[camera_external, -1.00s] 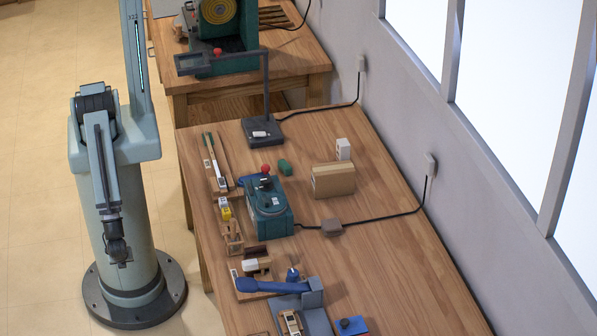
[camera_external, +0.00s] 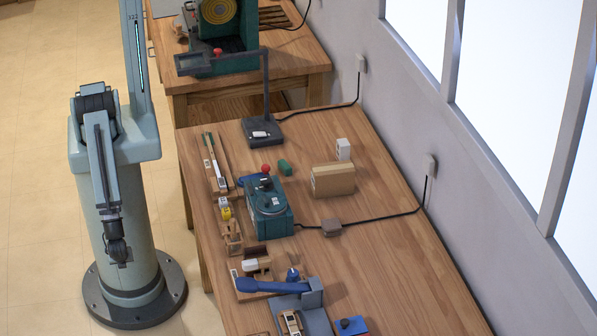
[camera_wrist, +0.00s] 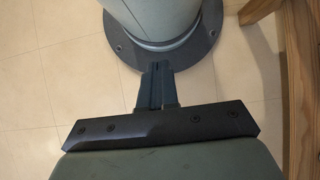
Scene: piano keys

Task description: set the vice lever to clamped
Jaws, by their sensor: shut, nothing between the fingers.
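What looks like the vice (camera_external: 314,299) is a blue-grey fixture near the front of the workbench, at the bottom of the external view. A long blue lever (camera_external: 275,287) lies across it, nearly level, with its rounded end to the left, over the bench's left side. I cannot tell which lever position counts as clamped. My gripper (camera_external: 121,262) hangs low beside my base, off the bench to the left and well apart from the lever. In the wrist view my gripper (camera_wrist: 157,68) is shut and empty, above the floor; the vice is not in that view.
A teal machine with a red knob (camera_external: 268,211) stands mid-bench, near a cardboard box (camera_external: 333,180) and a lamp-like stand (camera_external: 263,131). Small trays and tools line the bench's left edge. A blue block (camera_external: 351,326) lies right of the vice. The bench's right front is clear.

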